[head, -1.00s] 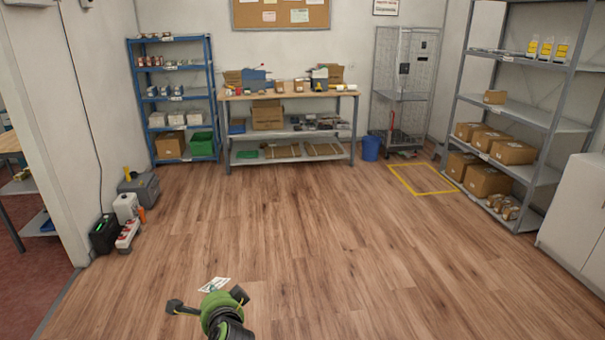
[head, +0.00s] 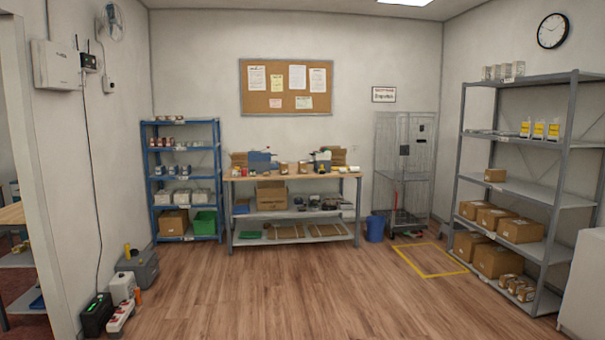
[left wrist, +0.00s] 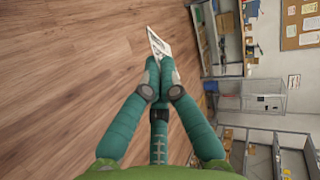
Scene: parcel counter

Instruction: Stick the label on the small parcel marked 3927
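In the left wrist view, the white label (left wrist: 158,42) with dark print sticks out beyond my left gripper (left wrist: 159,70). The gripper's fingers are shut on one end of it, above open floor. Neither gripper shows in the head view. Several small brown parcels (head: 515,287) sit on the lowest level of the grey shelf at right. Small boxes (head: 284,168) also stand on the workbench. No number is readable on any of them, so I cannot tell which is 3927.
A wooden-topped workbench (head: 240,177) stands at the back, between a blue shelf (head: 181,122) and a wire cage trolley (head: 403,160). A blue bin (head: 375,228) and a yellow floor frame (head: 430,273) lie to its right. Boxes and a toolbox (head: 138,266) line the left wall. The middle floor is clear.

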